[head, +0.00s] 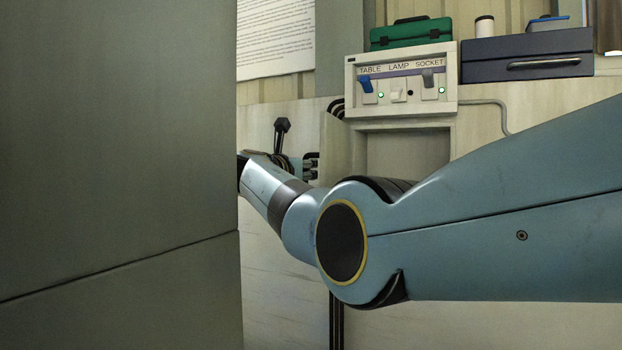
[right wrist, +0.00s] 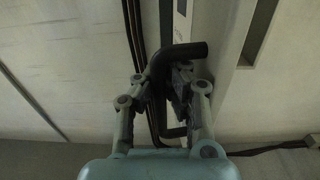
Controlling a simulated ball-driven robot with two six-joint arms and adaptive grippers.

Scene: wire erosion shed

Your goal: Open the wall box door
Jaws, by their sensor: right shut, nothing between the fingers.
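The wall box (head: 458,140) is beige, below the switch panel, with a pale recess facing me. A pale panel (head: 336,150) stands out at the recess's left edge and looks like its door, swung open; how far I cannot tell. My right gripper (head: 311,165) is small and partly hidden behind my forearm, just left of this panel. My left gripper is out of view.
A large grey panel (head: 120,150) fills the near left and hides part of the wall. A table lamp socket panel (head: 402,110) sits above the recess, with a green case (head: 411,36) and a dark blue box (head: 527,56) higher up. Black cables (right wrist: 135,40) run along the wall.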

